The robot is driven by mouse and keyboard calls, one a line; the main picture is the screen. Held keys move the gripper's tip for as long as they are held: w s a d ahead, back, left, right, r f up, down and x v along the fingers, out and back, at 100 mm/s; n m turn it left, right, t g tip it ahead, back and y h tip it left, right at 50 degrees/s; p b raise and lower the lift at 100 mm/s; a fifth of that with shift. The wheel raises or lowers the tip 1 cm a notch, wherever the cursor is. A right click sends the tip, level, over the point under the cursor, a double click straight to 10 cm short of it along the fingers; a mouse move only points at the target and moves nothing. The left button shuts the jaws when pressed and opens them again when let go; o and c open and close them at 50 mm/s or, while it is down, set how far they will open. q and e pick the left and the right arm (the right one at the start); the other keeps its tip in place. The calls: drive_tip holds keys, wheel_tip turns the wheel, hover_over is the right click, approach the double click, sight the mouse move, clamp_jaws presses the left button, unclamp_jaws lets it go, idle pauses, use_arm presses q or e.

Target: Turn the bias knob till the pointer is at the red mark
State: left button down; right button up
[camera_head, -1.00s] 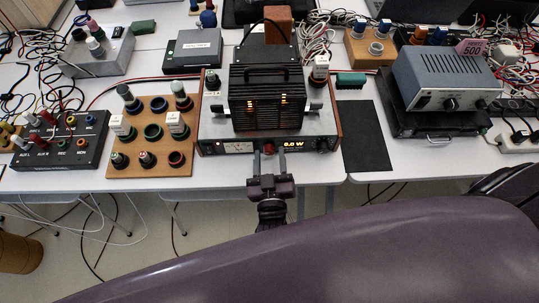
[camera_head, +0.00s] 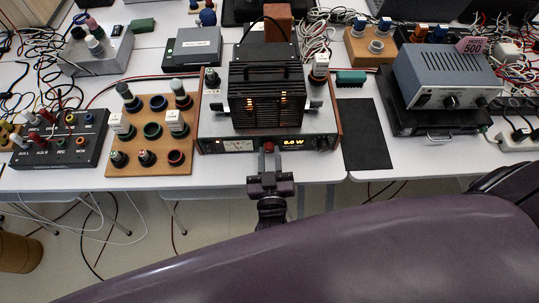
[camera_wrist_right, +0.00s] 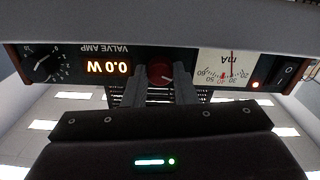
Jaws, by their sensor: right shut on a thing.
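The valve amp (camera_head: 318,128) stands at the table's front edge, with a black caged top. Its red bias knob (camera_head: 269,147) is in the middle of the front panel. My right gripper (camera_head: 269,160) reaches it from the front and is shut on the knob; the right wrist view, upside down, shows the red knob (camera_wrist_right: 160,73) between the two fingers (camera_wrist_right: 164,84). The mA meter (camera_wrist_right: 228,66) shows beside it, its thin pointer near the middle of the scale. The display (camera_wrist_right: 106,67) reads 0.0 W. My left gripper is not in view.
A wooden board with tubes and sockets (camera_head: 184,142) stands close to the amp's left. A black mat (camera_head: 367,140) lies to its right. A grey-blue power unit (camera_head: 440,75) is further right. Cables lie around the back and sides. A purple curved surface fills the bottom foreground.

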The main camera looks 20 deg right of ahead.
drive_tip(key=m+b, duration=0.2)
drive_tip(key=m, duration=0.3)
drive_tip(key=shift+f+m, duration=0.1)
drive_tip(key=shift+m, duration=0.3)
drive_tip(key=shift+m+b, duration=0.8)
drive_tip(key=shift+m, duration=0.8)
drive_tip(key=o, duration=1)
drive_tip(key=shift+s, duration=0.15)
drive_tip(key=shift+b+v, duration=0.55)
drive_tip(key=shift+v, duration=3.25)
